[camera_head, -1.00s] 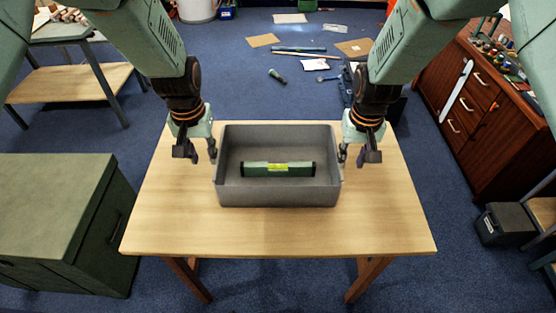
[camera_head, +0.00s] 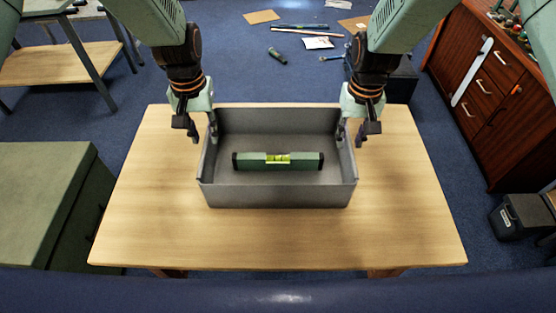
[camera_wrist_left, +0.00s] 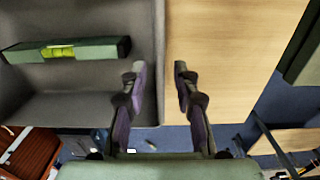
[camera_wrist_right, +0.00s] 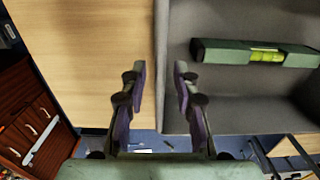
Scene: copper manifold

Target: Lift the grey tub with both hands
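The grey tub (camera_head: 277,195) is an open box standing on the wooden table, with no gap visible beneath it. A green spirit level (camera_head: 250,161) with a yellow vial lies inside. My left gripper (camera_head: 203,131) is at the tub's left wall, with one finger inside and one outside. My right gripper (camera_head: 351,132) straddles the right wall in the same way. In the left wrist view the left fingers (camera_wrist_left: 160,72) stand apart with the wall between them. The right wrist view shows the right fingers (camera_wrist_right: 162,72) also apart around the wall.
The wooden table (camera_head: 150,215) is bare around the tub. A green cabinet (camera_head: 40,200) stands left and a brown drawer unit (camera_head: 480,115) right. A flashlight (camera_head: 277,55), papers and tools lie on the blue floor behind.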

